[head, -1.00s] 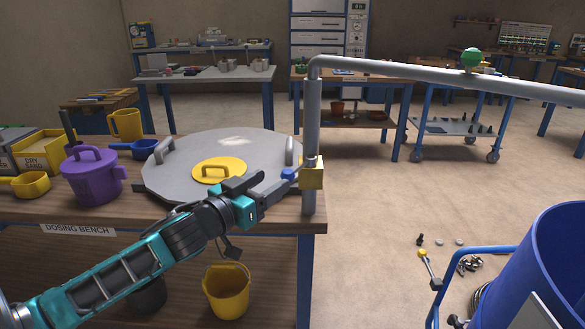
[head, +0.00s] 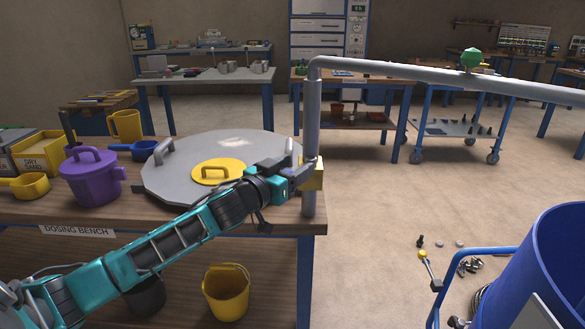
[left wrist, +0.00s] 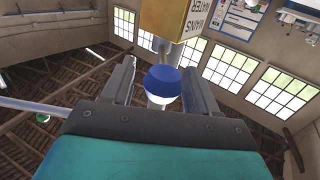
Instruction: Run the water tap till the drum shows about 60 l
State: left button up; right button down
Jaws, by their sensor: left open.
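The water pipe (head: 312,120) rises at the bench's right end and bends right toward the blue drum (head: 545,275). A brass-yellow block labelled "MAINS WATER" (left wrist: 178,16) sits on the pipe; it also shows in the head view (head: 316,174). The tap's blue knob (left wrist: 163,80) is between the open fingers of my left gripper (left wrist: 159,84), with a gap visible on each side. In the head view the left gripper (head: 303,174) is at the block and hides the knob. The drum's inside water level does not show. My right gripper is not in view.
The dosing bench (head: 250,220) carries a large grey lid (head: 255,150) with handles, a yellow lid (head: 218,171), a purple lidded pot (head: 93,178) and yellow scoops. A blue tubular frame (head: 470,253) stands beside the drum. The floor between bench and drum is mostly clear.

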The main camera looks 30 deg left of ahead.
pick_arm(q)
jog(key=shift+c, duration=0.2)
grip_shut()
dwell(0.3)
